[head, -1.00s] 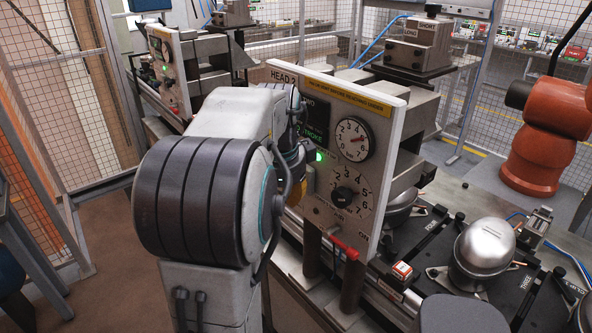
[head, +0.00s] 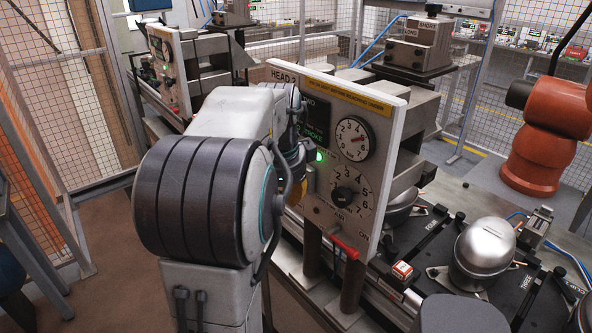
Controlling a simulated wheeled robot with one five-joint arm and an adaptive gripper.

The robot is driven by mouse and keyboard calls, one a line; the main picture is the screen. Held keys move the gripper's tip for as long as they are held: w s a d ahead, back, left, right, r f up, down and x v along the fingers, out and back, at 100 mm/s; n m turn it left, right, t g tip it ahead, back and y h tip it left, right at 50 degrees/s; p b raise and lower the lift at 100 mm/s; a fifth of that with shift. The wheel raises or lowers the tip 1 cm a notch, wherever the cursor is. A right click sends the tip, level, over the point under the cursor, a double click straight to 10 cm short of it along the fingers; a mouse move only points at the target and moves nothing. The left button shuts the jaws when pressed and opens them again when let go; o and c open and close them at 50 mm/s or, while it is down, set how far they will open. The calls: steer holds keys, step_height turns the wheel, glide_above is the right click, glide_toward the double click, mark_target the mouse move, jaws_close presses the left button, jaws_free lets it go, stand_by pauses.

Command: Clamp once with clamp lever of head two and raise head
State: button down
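The head two panel (head: 325,205) stands upright in the middle, with a yellow strip, two round dials and a lit green lamp. A red-handled lever (head: 345,248) sticks out low on the panel, near the ON mark; I take it for the clamp lever. The grey head block (head: 412,110) is behind the panel. My gripper (head: 298,170) is at the panel's left side, close to the green lamp and above and left of the red lever. My own arm hides most of it, and its fingertips cannot be made out.
A silver compressor (head: 484,248) sits on the black pallet (head: 425,252) at the right. An orange robot arm (head: 540,150) stands beyond it. Another head panel (head: 168,70) is at the back left. Wire fencing (head: 80,130) bounds the left side; brown floor is clear there.

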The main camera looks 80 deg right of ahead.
steer(key=shift+r, duration=0.15)
steer(key=shift+r+p, duration=0.7)
steer(key=shift+p, duration=0.05)
steer(key=shift+r, duration=0.1)
